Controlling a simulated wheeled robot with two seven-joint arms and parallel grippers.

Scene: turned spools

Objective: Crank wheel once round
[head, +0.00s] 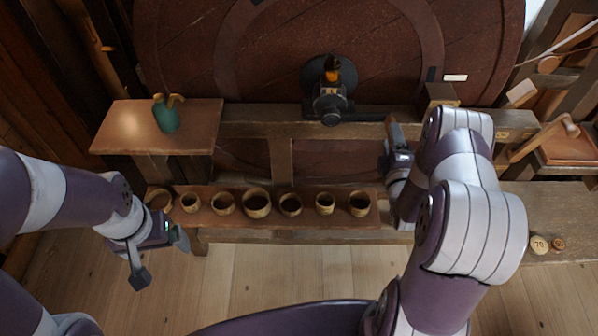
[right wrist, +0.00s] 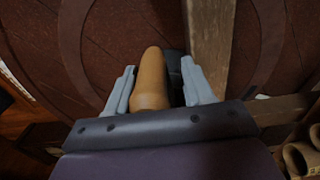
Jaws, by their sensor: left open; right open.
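The large dark red-brown wheel (head: 290,55) stands upright at the back, with a dark hub (head: 330,104) at its centre. A dark crank arm (head: 362,117) reaches right from the hub in the head view. My right gripper (head: 393,135) is at its outer end. In the right wrist view, a rounded wooden handle (right wrist: 150,80) lies between the fingers of my right gripper (right wrist: 158,88), which stand apart; a gap shows on the right. In the head view the handle is mostly hidden by the gripper. My left gripper (head: 161,260) is open and empty at the lower left.
A wooden trough (head: 225,228) holds a row of several small wooden cups. A side shelf (head: 120,130) carries a green pot (head: 165,115). Round wooden discs (head: 540,245) lie on the right bench. A wooden beam (head: 250,125) runs below the hub.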

